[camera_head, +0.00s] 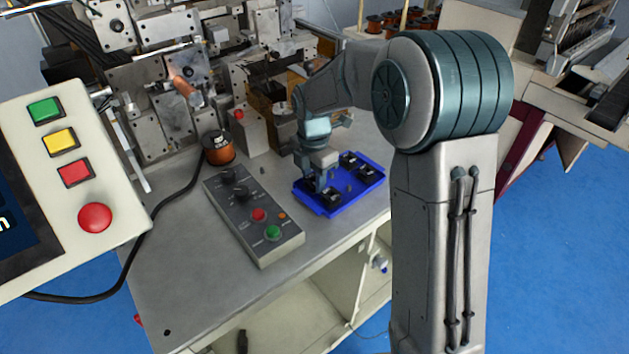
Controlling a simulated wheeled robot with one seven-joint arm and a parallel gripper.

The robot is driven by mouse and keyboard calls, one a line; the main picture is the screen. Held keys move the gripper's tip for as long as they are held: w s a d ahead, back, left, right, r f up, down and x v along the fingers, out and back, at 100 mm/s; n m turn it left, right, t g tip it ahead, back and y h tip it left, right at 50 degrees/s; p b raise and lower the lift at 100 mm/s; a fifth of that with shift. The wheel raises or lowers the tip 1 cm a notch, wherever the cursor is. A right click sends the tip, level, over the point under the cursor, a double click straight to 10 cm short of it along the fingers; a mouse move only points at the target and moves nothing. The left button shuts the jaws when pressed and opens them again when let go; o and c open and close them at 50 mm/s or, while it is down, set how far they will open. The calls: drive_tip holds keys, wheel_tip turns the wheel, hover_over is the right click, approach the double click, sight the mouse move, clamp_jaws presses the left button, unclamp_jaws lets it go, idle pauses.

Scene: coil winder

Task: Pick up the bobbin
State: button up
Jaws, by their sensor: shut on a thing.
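A blue tray (360,194) lies on the workbench with several small black bobbins in it. My gripper (325,184) points down over the tray's left part and is shut on a black bobbin (332,197) near the front left. The bobbin is low in the tray; I cannot tell whether it touches the floor. Other black bobbins sit at the back (349,160) and at the right (368,172), apart from the gripper. The fingers are small in this view and partly hide the held bobbin.
A grey control box (250,215) with knobs and buttons lies left of the tray. A copper wire spool (218,148) stands behind it. The winding machine (165,85) fills the back. A button panel (75,175) stands at left. The front left bench top is clear.

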drive_tip(key=shift+r, duration=0.15)
drive_tip(key=shift+r, duration=0.25)
drive_tip(key=r, duration=0.3)
drive_tip(key=shift+w+d+r+b, duration=0.2)
drive_tip(key=shift+d+r+b, duration=0.05)
drive_tip(key=shift+r+b, duration=0.1)
drive_tip(key=w+d+r, duration=0.6)
drive_tip(key=d, duration=0.3)
drive_tip(key=shift+w+r, duration=0.15)
drive_tip(key=shift+r, duration=0.1)
